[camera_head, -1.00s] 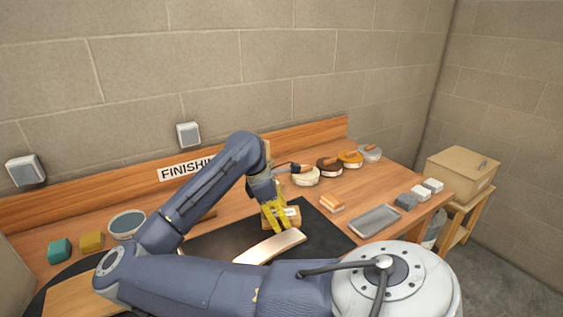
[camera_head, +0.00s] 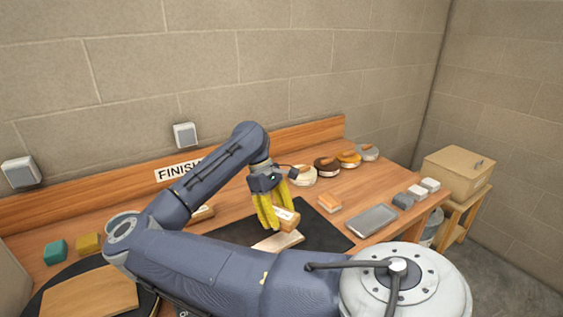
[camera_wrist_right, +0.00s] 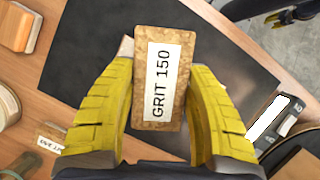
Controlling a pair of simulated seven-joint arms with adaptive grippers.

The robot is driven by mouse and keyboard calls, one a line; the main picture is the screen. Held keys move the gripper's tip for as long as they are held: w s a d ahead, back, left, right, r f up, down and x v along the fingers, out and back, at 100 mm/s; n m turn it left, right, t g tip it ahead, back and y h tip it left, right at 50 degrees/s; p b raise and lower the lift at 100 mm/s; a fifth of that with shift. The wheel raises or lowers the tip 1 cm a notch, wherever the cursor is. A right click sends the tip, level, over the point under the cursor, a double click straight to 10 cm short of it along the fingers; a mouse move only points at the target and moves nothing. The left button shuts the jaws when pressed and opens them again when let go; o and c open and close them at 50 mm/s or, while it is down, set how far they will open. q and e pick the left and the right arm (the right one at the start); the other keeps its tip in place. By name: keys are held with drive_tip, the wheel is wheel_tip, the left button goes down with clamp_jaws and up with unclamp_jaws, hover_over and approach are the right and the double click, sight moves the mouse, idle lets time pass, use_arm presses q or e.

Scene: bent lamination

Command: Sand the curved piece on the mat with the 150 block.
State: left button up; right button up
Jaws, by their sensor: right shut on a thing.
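My right gripper (camera_head: 268,211) has yellow fingers and is shut on a cork-brown block (camera_head: 286,220). In the right wrist view the block (camera_wrist_right: 176,100) has a white label reading GRIT 150, and the fingers (camera_wrist_right: 160,74) are on both its sides. The curved piece (camera_head: 281,241) is pale wood on the black mat (camera_head: 325,236). The block is over or beside the piece's far right end; I cannot tell whether they touch. My arm hides the piece's left part. In the wrist view the block hides nearly all of it.
An orange-topped block (camera_head: 329,203) and a grey tray (camera_head: 372,220) lie right of the mat. Several small grey and white blocks (camera_head: 416,192) stand farther right. Teal (camera_head: 55,252) and yellow (camera_head: 88,244) blocks sit at left.

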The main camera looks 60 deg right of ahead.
sight(281, 242)
drive_tip(key=shift+a+m, duration=0.1)
drive_tip(key=shift+m, duration=0.4)
drive_tip(key=shift+f+y, duration=0.3)
drive_tip(key=shift+f, duration=0.55)
drive_tip(key=f, duration=0.6)
drive_tip(key=shift+w+a+f, duration=0.1)
drive_tip(key=shift+w+a, duration=0.05)
drive_tip(key=shift+a, duration=0.15)
drive_tip(key=a, duration=0.1)
drive_tip(key=w+a, duration=0.1)
drive_tip(key=a, duration=0.1)
drive_tip(key=w+a, duration=0.1)
drive_tip(key=a, duration=0.1)
drive_tip(key=shift+a, duration=0.15)
drive_tip(key=d, duration=0.2)
drive_tip(key=s+d, duration=0.1)
drive_tip(key=d, duration=0.1)
drive_tip(key=s+d, duration=0.1)
drive_tip(key=d, duration=0.1)
drive_tip(key=shift+s, duration=0.1)
drive_tip(key=shift+r, duration=3.95)
drive_tip(key=shift+a+f, duration=0.1)
